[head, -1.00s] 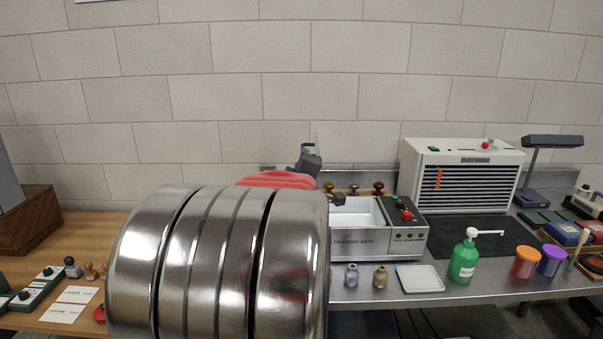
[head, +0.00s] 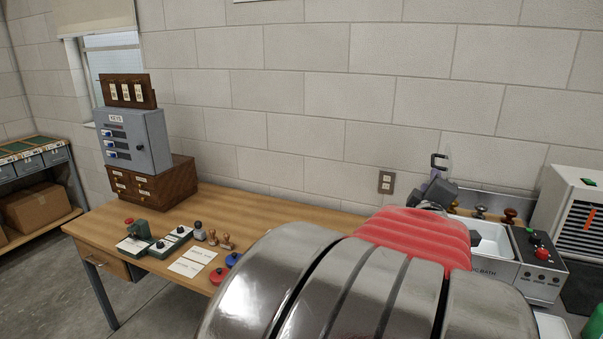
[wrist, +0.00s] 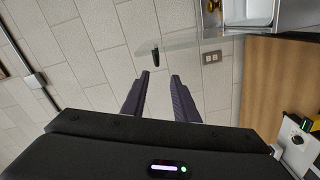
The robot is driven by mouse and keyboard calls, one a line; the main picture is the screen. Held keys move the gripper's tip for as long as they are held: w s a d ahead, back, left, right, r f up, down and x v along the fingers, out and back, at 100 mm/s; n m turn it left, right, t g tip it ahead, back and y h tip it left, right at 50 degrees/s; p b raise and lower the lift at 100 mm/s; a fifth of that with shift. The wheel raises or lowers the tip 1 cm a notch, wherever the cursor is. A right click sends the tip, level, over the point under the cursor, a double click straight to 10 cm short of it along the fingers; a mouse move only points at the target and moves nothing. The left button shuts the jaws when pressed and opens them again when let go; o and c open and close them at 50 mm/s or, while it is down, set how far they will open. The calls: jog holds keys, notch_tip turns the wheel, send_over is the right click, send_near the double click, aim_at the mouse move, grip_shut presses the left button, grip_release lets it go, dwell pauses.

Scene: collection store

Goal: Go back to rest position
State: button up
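My gripper (head: 438,163) shows small in the head view, behind my big metal and red arm links and in front of the wall. In the wrist view, its two dark ribbed fingers (wrist: 159,78) stand apart with a gap between them, and I see nothing held. A small dark object (wrist: 155,55) and a clear pane-like strip (wrist: 190,42) show beyond the fingertips; I cannot tell what they are.
A wooden desk (head: 270,211) with stamps, cards and a key cabinet (head: 134,139) is at left. The white-basined bath unit (head: 541,262) is at right, partly hidden by my arm. A wall socket (head: 386,182) is left of the gripper.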

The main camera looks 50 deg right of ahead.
jog(key=shift+w, duration=0.1)
jog(key=w+a+f+n+t+y, duration=0.1)
jog(key=w+a+f+t+y, duration=0.35)
jog(key=w+a, duration=0.95)
jog(key=w+a+f+t+y, duration=0.1)
jog(key=w+a+f+y, duration=0.5)
jog(key=w+a, duration=0.75)
jog(key=s+a+f+g+y, duration=0.1)
jog(key=s+a+y, duration=0.1)
jog(key=a, duration=0.8)
jog(key=s+a+f+g+y, duration=0.1)
jog(key=s+a, duration=0.3)
jog(key=a, duration=0.7)
jog(key=s+a+f+g+y, duration=0.2)
jog(key=s+a+f+y, duration=0.1)
jog(key=a, duration=0.7)
jog(key=shift+s+a+n+y, duration=0.3)
jog(key=shift+s+a+y, duration=0.05)
jog(key=shift+y, duration=0.2)
